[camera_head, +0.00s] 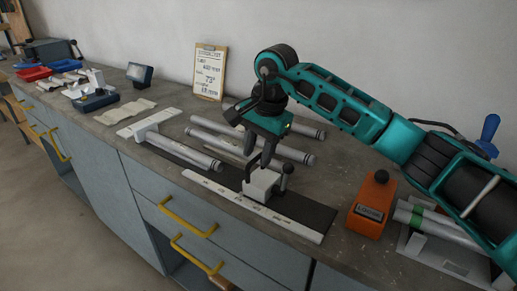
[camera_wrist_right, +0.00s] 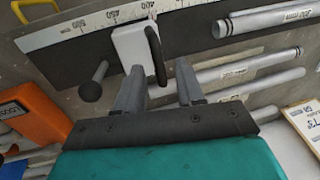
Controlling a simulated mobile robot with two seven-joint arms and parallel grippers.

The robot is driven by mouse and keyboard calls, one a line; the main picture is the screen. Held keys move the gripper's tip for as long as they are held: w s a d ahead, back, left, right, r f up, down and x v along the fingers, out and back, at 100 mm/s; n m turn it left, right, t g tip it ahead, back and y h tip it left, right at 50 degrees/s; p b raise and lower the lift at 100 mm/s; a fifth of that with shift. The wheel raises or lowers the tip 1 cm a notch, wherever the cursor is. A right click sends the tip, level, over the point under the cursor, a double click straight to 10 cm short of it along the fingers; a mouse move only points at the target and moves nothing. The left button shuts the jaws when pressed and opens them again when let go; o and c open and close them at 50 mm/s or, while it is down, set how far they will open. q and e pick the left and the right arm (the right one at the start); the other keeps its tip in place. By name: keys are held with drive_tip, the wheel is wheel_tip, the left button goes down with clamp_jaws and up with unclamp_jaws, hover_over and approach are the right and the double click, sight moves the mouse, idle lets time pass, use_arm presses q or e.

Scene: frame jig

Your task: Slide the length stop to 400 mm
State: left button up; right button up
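The length stop is a white block (camera_head: 262,183) with a black loop handle, on a dark rail (camera_head: 308,212). A white printed scale (camera_head: 250,204) runs along the rail's front edge. My right gripper (camera_head: 268,158) is just above the stop. In the right wrist view, the stop (camera_wrist_right: 133,48) lies ahead of my right gripper (camera_wrist_right: 160,80). The fingers are apart, with the loop handle (camera_wrist_right: 155,52) showing between their tips; contact cannot be told. A black-knobbed lever (camera_wrist_right: 90,90) sticks out beside the stop. My left gripper is out of view.
Metal tubes (camera_head: 190,150) lie along the rail left of the stop and behind it. An orange box (camera_head: 371,204) stands to the right, near more tubes (camera_head: 440,222). A clipboard (camera_head: 209,72) leans on the wall. The scale's front side is clear.

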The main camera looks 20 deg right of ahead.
sight(269, 179)
drive_tip(key=shift+c, duration=0.4)
clamp_jaws()
drive_tip(key=shift+s+d, duration=0.1)
idle(0.4)
drive_tip(key=shift+o, duration=0.4)
unclamp_jaws()
wheel_tip(269, 179, up, 13)
drive_tip(key=s+d, duration=0.1)
drive_tip(key=s, duration=0.1)
drive_tip(key=shift+d+f, duration=0.15)
drive_tip(key=shift+d, duration=0.1)
